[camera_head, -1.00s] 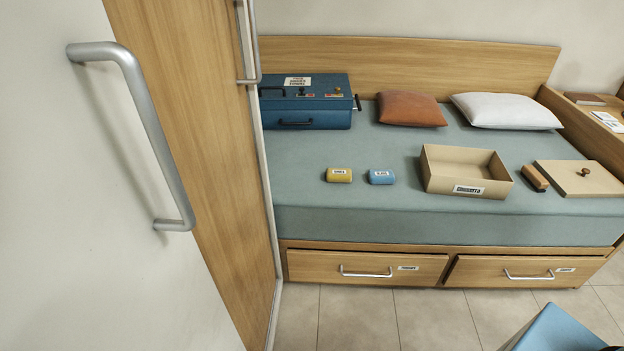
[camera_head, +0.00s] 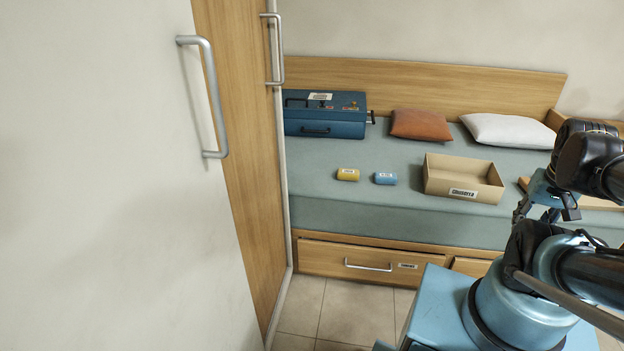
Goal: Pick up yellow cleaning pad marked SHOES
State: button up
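The yellow cleaning pad (camera_head: 348,174) lies on the bed's blue-green cover, left of a similar blue pad (camera_head: 385,179). It has a white label too small to read surely. The two pads are apart, with a narrow gap between them. My arm fills the right of the view. What looks like my gripper (camera_head: 521,209) hangs at the right, in front of the bed, well away from the yellow pad. It is small and dark, and its finger opening cannot be made out. Nothing is seen held in it.
An open cardboard box (camera_head: 462,193) stands right of the pads. A blue case (camera_head: 326,129), a brown pillow (camera_head: 421,124) and a white pillow (camera_head: 508,131) lie behind. A tall cabinet door with a handle (camera_head: 204,97) blocks the left. Drawers (camera_head: 372,254) front the bed.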

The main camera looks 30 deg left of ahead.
aim_at(342, 174)
jog(key=u, duration=1.15)
jog(key=i, duration=1)
jog(key=z, duration=0.05)
jog(key=k, duration=0.75)
jog(key=u, duration=0.1)
